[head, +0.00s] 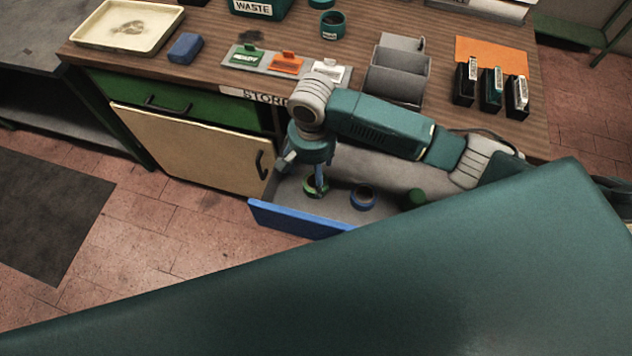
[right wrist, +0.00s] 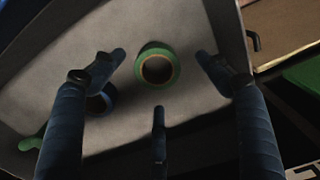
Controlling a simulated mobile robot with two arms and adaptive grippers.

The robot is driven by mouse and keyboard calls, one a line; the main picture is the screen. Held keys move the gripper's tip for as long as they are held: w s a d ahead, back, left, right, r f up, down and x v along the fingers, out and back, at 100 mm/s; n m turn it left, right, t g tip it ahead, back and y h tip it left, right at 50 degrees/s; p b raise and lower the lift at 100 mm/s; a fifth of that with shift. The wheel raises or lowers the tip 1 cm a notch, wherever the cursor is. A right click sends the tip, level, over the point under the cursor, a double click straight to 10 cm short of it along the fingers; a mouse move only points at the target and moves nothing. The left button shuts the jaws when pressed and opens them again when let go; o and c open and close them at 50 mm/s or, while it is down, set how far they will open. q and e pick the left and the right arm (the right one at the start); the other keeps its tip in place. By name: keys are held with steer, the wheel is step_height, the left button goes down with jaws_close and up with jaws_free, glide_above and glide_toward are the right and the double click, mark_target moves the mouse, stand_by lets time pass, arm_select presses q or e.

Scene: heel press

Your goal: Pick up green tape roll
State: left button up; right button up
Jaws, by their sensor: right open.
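The green tape roll (head: 311,187) lies in the open drawer with the blue front (head: 295,221). In the right wrist view the green tape roll (right wrist: 157,67) lies flat on the grey drawer floor, its dark hole facing the camera. My right gripper (head: 318,185) reaches down into the drawer at the roll. In the right wrist view its fingers (right wrist: 160,75) are spread, with the roll between and beyond the tips; I cannot tell whether they touch it. A blue tape roll (head: 363,197) lies beside it, partly behind a finger in the right wrist view (right wrist: 98,102). My left gripper is not in view.
A green object (head: 413,198) lies farther right in the drawer. The wooden worktop (head: 215,65) above holds a cream tray (head: 128,25), a blue block (head: 185,48), a grey bin (head: 398,75) and several black stamps. A large teal surface covers the lower foreground.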

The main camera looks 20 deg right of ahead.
steer(key=f, duration=0.4)
steer(key=shift+s+d+f+p, duration=0.1)
steer(key=shift+d+f+p, duration=0.15)
steer(key=shift+d+p, duration=0.15)
steer(key=shift+f, duration=0.4)
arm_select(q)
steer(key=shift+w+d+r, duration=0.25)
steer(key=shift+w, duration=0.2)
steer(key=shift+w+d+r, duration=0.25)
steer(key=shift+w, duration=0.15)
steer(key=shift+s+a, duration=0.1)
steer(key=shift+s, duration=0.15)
arm_select(e)
steer(key=c, duration=1.2)
